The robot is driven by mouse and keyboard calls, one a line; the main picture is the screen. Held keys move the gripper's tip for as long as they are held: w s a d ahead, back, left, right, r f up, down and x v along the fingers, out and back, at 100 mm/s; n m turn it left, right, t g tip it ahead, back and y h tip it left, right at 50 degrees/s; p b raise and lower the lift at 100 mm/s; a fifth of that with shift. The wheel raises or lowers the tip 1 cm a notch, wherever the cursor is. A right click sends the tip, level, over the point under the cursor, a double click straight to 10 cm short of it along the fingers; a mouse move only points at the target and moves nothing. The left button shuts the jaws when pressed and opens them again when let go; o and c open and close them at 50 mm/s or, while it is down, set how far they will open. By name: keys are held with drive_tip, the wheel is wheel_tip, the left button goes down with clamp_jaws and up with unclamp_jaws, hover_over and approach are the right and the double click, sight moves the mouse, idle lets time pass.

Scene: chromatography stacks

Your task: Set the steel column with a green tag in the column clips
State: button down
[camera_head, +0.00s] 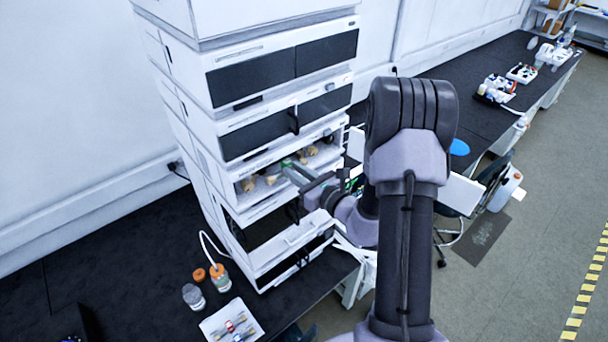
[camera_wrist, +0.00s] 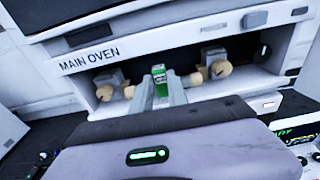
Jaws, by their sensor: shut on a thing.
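The green tag of the steel column (camera_wrist: 160,80) shows between the fingers of my gripper (camera_wrist: 163,96) in the wrist view, at the mouth of the compartment marked MAIN OVEN. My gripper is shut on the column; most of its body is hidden. Grey blocks, apparently the column clips, stand inside the oven to the left (camera_wrist: 110,77) and right (camera_wrist: 212,56) of the tag, with tan knobs beside them. I cannot tell whether the column touches the clips. In the head view my gripper (camera_head: 289,167) reaches into the open oven bay from the right.
The instrument stack (camera_head: 245,120) rises around the oven bay, with a tray (camera_head: 300,235) jutting out below. Bottles (camera_head: 220,277) and a white tray of small parts (camera_head: 232,322) stand on the black bench at the front left.

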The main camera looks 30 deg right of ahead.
drive_tip(key=x, duration=0.5)
drive_tip(key=shift+f, duration=0.65)
drive_tip(key=c, duration=1.2)
unclamp_jaws()
drive_tip(key=b+v, duration=0.4)
drive_tip(key=v, duration=1)
drive_tip(key=shift+f, duration=0.25)
drive_tip(key=shift+a+b, duration=0.1)
drive_tip(key=shift+b, duration=0.2)
